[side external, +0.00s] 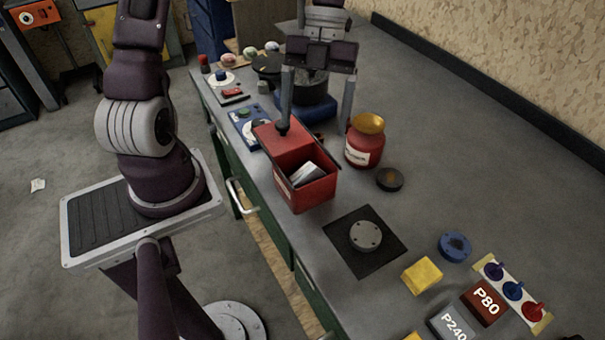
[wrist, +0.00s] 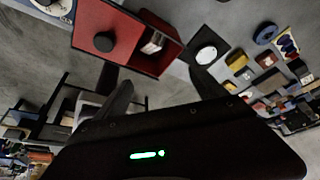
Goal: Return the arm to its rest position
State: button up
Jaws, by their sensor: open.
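My gripper (side external: 315,122) is open, its two fingers spread wide and pointing down over the bench. Nothing shows between the fingers. In the side view the left fingertip overlaps the black knob on the lid of a red box (side external: 306,197); I cannot tell whether they touch. The lid (side external: 290,146) covers the far part of the box, and a light block (side external: 305,174) shows in the uncovered part. In the wrist view my gripper (wrist: 160,82) has the red box (wrist: 165,62) beyond its fingertips.
A red jar (side external: 363,152) with a gold top stands near the right finger, beside a black disc (side external: 389,179). A round plate on a black mat (side external: 345,262), a yellow block (side external: 422,275) and sanding blocks (side external: 484,302) lie nearer the camera. The bench's right side is clear.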

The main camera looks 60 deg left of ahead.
jog(key=s+d+r+n+t+y, duration=0.1)
jog(key=s+r+n+t, duration=0.3)
jog(key=n, duration=0.9)
jog(key=s+r+n+t+y, duration=0.2)
jog(key=s+r+n+t, duration=0.2)
jog(key=n, duration=1)
jog(key=s+r, duration=0.2)
jog(key=s, duration=0.2)
jog(key=shift+s+d+r+t, duration=0.15)
jog(key=shift+d+r+t, duration=0.15)
jog(key=shift+d+t, duration=0.1)
jog(key=shift+c, duration=0.4)
